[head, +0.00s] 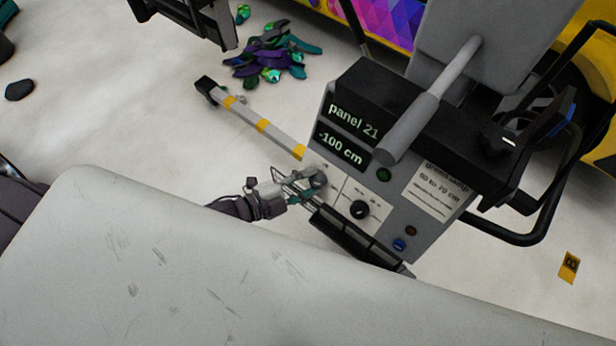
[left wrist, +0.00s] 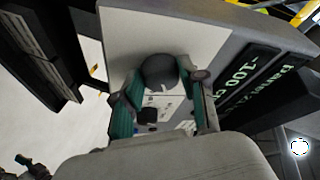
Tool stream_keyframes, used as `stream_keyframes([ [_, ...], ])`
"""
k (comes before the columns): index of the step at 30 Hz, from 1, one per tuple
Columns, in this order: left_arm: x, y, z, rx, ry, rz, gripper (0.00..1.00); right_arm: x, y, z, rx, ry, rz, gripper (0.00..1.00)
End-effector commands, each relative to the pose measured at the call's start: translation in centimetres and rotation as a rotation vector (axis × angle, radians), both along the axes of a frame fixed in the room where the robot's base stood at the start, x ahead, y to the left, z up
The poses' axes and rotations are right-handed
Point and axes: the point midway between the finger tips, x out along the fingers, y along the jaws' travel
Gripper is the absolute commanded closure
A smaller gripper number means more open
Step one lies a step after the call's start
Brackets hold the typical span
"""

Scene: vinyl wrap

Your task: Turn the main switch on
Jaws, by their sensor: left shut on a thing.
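The grey control box (head: 402,215) shows a display reading "panel 21" and "-100 cm" (head: 345,145). A grey round switch knob (head: 318,178) sits near its left edge, partly hidden by my left gripper (head: 299,189). In the left wrist view, the knob (left wrist: 159,70) lies between the teal-padded fingers of my left gripper (left wrist: 163,103), which is shut on it. Whether the knob is on or off cannot be told. My right gripper is not in view.
A black dial (head: 360,209), a green button (head: 383,174) and a blue button (head: 399,244) sit on the same panel. A yellow-striped bar (head: 262,126) sticks out to the left. A dark rail (head: 355,238) runs along the panel's lower edge. Colourful scraps (head: 272,52) lie on the floor.

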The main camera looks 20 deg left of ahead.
Motion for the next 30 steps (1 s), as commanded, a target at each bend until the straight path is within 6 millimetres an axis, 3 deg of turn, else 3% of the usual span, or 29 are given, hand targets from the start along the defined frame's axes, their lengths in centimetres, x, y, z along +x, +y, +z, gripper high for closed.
stream_keyframes([
  [1,0.0,0.1,0.4,0.045,-0.013,-0.018,0.93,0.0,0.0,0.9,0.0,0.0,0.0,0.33],
  [12,0.2,0.1,0.7,0.299,-0.107,-0.128,0.93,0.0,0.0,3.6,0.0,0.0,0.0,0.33],
  [30,0.2,0.1,0.5,0.443,-0.159,-0.19,0.93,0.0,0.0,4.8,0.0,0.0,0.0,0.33],
])
